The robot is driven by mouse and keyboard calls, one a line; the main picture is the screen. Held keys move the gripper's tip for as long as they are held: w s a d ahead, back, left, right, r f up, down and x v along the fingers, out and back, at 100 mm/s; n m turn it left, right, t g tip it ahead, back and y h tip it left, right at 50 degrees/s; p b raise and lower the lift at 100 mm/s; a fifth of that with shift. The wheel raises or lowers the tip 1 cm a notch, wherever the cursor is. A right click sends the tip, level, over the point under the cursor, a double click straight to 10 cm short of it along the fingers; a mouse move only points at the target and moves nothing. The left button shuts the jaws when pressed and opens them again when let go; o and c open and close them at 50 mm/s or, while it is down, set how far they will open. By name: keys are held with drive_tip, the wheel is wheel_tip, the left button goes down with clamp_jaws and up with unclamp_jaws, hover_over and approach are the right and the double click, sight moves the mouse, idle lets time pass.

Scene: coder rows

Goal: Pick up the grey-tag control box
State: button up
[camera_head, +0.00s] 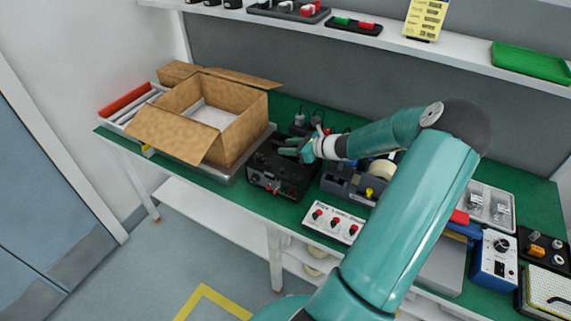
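My gripper (292,149) is over the workbench, at the top of a black control box (275,184) with small knobs and a red part on its front. The fingers are small and partly overlap, so I cannot tell whether they are open or shut, or whether they touch the box. A small pale mark shows on the box's front, but I cannot make out a grey tag. Just right of it is a dark grey unit (345,186) with a yellow knob, partly hidden by my arm.
An open cardboard box (216,143) stands on the green bench to the left. A white box with red knobs (333,222) sits at the front edge. A blue box with a dial (494,262) is at the right. A white shelf (461,56) runs above the bench.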

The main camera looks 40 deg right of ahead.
clamp_jaws()
idle(1.4)
drive_tip(key=shift+r, duration=0.15)
